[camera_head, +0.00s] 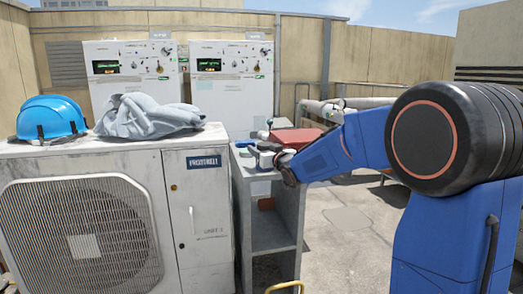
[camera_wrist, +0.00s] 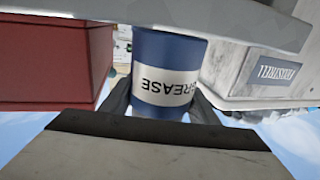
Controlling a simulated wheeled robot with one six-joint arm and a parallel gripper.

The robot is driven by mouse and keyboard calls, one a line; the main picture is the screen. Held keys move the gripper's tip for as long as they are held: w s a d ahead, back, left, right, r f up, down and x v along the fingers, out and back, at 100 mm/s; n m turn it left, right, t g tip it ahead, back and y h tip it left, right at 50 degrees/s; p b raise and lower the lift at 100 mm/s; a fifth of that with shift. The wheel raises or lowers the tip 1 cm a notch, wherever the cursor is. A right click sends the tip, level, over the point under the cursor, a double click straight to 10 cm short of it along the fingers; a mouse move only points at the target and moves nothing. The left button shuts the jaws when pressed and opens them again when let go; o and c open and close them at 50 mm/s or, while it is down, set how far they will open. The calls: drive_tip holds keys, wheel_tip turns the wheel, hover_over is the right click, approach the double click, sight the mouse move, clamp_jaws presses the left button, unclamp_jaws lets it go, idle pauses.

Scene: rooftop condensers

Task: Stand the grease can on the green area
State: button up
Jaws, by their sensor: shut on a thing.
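The grease can (camera_wrist: 167,65) is a blue cylinder with a white label. In the wrist view it sits between the dark fingers of my gripper (camera_wrist: 160,106), which is shut on it. Its lettering reads upside down there, and the sky is at the bottom of that picture. In the head view the can (camera_head: 266,160) shows small at the tip of my gripper (camera_head: 284,164), over the top of a narrow grey stand (camera_head: 270,222). I cannot tell whether it touches the stand.
A red box (camera_head: 295,138) is beside the can, also at left in the wrist view (camera_wrist: 55,60). A condenser unit (camera_head: 205,210) stands left of the stand, with a blue helmet (camera_head: 50,118) and grey cloth (camera_head: 148,115) on top. Open floor (camera_head: 350,235) lies right.

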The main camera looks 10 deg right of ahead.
drive_tip(key=o, duration=1.3)
drive_tip(key=shift+f, duration=0.1)
drive_tip(key=v, duration=1.2)
